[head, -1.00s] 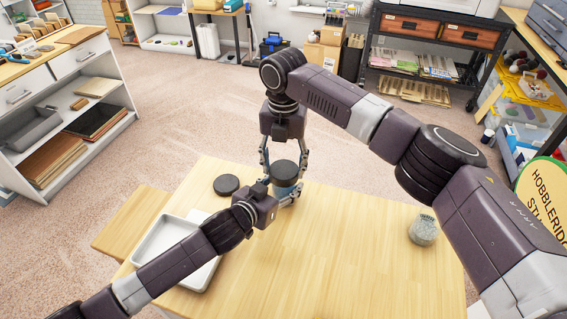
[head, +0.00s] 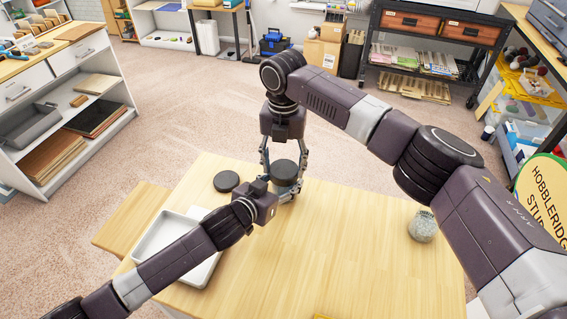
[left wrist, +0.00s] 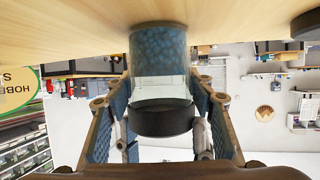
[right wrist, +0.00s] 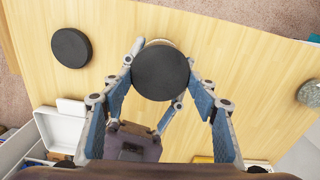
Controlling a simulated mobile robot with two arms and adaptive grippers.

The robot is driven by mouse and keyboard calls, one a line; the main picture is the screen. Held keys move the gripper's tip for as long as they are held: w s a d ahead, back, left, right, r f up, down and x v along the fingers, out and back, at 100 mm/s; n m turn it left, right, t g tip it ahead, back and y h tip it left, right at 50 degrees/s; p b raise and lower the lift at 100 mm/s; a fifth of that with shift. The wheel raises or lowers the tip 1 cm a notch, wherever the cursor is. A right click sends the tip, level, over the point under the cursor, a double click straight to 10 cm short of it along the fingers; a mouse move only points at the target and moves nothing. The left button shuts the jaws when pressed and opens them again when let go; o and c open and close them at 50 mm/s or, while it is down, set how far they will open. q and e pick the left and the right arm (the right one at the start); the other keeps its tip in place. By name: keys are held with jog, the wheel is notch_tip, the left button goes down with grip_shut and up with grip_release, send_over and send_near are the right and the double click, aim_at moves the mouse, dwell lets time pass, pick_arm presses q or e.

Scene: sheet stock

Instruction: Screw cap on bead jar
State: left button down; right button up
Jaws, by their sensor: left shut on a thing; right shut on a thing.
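The bead jar (left wrist: 160,52) stands upright on the table, upside down in the left wrist view, with blue beads and clear glass above them. A black cap (right wrist: 160,72) sits over its mouth; it also shows in the head view (head: 285,171). Whether it is fully seated cannot be told. My left gripper (left wrist: 158,85) is shut on the jar from the side, below the cap. My right gripper (right wrist: 162,62) reaches down from above and is shut on the cap, one finger on each side. In the head view my left gripper hides part of the jar.
A loose black disc (head: 227,181) lies on the table (head: 335,255) behind my left wrist. A white tray (head: 150,245) stands at the left edge. A small jar with greyish contents (head: 423,226) stands at the right.

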jog(key=m, duration=0.4)
jog(key=shift+a+m, duration=0.15)
jog(key=shift+m, duration=0.15)
jog(key=m, duration=0.6)
jog(key=shift+w+a, duration=0.1)
jog(key=m, duration=0.4)
jog(key=shift+w, duration=0.1)
jog(key=m, duration=0.6)
jog(key=shift+w, duration=0.15)
pick_arm(q)
jog(key=shift+f, duration=0.1)
pick_arm(e)
jog(key=m, duration=0.6)
jog(key=shift+w, duration=0.1)
jog(key=m, duration=1.2)
jog(key=shift+d, duration=0.3)
jog(key=m, duration=0.4)
jog(key=shift+d, duration=0.15)
jog(key=o, duration=0.9)
jog(key=shift+f, duration=0.1)
jog(key=shift+c, duration=0.2)
